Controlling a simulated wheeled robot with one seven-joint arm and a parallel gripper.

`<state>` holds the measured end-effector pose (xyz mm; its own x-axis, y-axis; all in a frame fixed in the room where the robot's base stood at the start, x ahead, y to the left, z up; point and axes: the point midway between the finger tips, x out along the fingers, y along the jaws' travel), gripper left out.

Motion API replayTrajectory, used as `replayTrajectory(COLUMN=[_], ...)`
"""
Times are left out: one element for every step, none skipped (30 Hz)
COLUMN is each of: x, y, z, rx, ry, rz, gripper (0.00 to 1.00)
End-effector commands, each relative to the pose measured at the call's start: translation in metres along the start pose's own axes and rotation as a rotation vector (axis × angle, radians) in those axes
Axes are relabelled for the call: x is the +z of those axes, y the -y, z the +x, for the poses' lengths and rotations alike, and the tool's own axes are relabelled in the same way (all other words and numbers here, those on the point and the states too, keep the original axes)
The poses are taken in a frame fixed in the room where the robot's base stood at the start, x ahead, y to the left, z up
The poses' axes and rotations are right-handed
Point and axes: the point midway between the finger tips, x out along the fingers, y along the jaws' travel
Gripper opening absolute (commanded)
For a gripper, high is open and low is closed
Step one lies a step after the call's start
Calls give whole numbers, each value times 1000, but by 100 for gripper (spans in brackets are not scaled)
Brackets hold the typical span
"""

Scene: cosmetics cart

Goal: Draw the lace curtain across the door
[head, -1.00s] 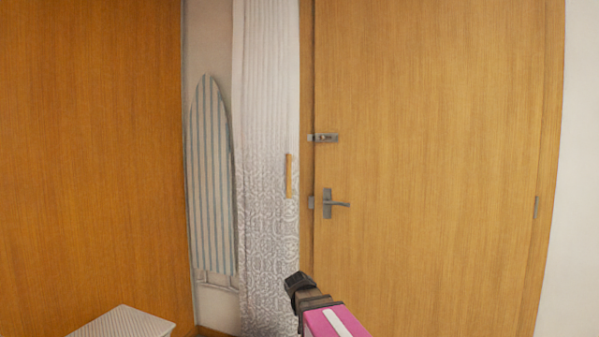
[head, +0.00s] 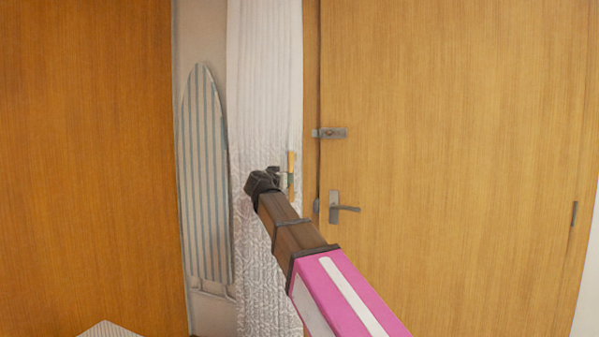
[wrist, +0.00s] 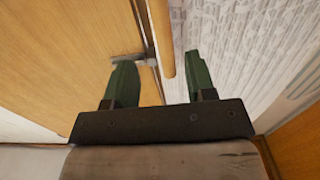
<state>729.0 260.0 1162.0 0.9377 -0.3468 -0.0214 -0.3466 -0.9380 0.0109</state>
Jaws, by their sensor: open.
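The white lace curtain (head: 262,110) hangs bunched to the left of the wooden door (head: 440,150). A light wooden pull bar (head: 291,165) hangs upright at the curtain's right edge. My gripper (head: 287,179) is at the bar's height in the head view, and the arm hides part of the curtain. In the wrist view my gripper (wrist: 158,78) is open, its green fingers apart. The wooden bar (wrist: 162,40) lies in line with the gap between them, and its near end shows just beyond the fingertips. The curtain (wrist: 250,50) is on the right there, the door (wrist: 70,50) on the left.
A striped ironing board (head: 205,180) leans against the wall left of the curtain. A lever handle (head: 338,207) and a latch (head: 328,133) stick out from the door. A brown panel (head: 85,160) stands at far left, with a pale box top (head: 108,330) below.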

Motion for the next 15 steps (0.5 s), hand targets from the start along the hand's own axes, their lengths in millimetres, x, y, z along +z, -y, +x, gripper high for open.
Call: replayTrajectory(x=[-8,-10,-12,-13,-13,-13,-13,-13,-13,-13,-13,-13,-13,-13,-13], y=[3,4,5,5,5,5,5,5,6,6,6,6,6,6,6], z=[-2,-3,-2,-1,1,5,8,13,19,24,29,37,43,48,55], rx=[-4,-5,-6,-6,-6,-6,-5,-5,-4,-4,-4,-4,-4,-4,-4], ry=[-13,-18,-22,-24,-24,-24,-24,-23,-23,-23,-22,-22,-22,-22,-22], rz=[7,10,12,12,13,12,12,12,11,11,11,10,10,10,10], gripper=[50,50,50,50,50,50,50,50,50,50,50,50,50,50,50])
